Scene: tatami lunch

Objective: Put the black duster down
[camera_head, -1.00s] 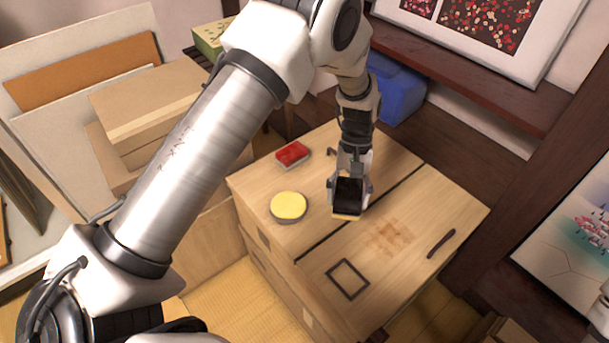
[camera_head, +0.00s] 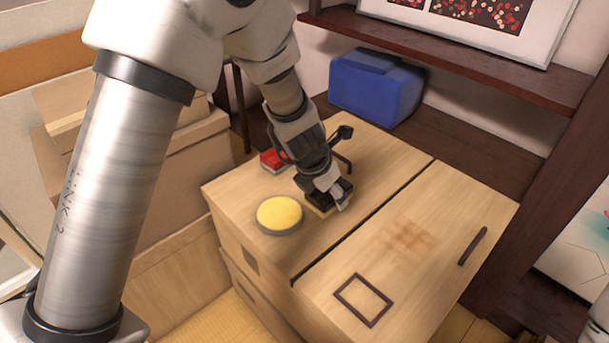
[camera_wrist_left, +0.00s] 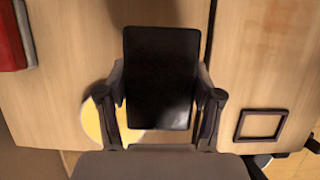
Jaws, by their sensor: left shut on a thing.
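My left gripper (camera_head: 329,198) is shut on the black duster (camera_wrist_left: 162,75), with a finger on each side of it in the left wrist view. The duster is a black block with a pale yellowish underside, and it also shows in the head view (camera_head: 318,201). It is over the left part of the wooden cabinet top (camera_head: 350,245), between a round yellow-topped tin and the dark seam. Whether its underside touches the wood I cannot tell. My right gripper is not in view.
The yellow-topped round tin (camera_head: 279,214) stands close to the left of the duster. A red block (camera_head: 272,160) lies behind it. A dark square outline (camera_head: 363,299), a brownish stain (camera_head: 408,237) and a dark handle (camera_head: 473,246) are on the right part. A blue box (camera_head: 375,86) stands behind.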

